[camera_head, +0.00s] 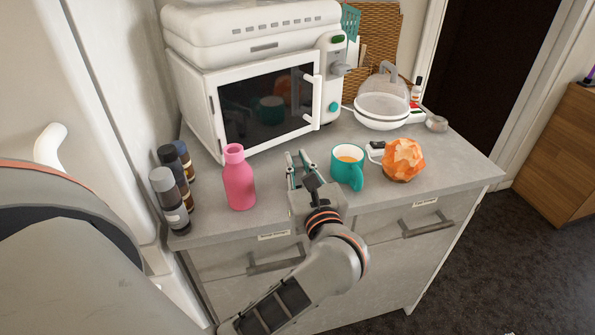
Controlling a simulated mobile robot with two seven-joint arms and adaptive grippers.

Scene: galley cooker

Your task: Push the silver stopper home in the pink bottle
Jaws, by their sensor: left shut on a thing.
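The pink bottle (239,182) stands upright on the grey worktop, in front of the white oven. Its neck points up, and I see no silver stopper in its mouth. My left gripper (298,158) is to the right of the bottle, apart from it, with its fingers pointing away toward the oven. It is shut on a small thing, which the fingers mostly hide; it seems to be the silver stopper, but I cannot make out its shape. My right gripper is not in view.
A teal mug (347,174) with a brown drink stands close right of my left gripper. An orange rock-like lump (403,160) is beyond it. Several dark-bodied bottles (171,200) stand at the left. The white oven (262,100) closes off the back. Worktop (272,172) between bottle and gripper is clear.

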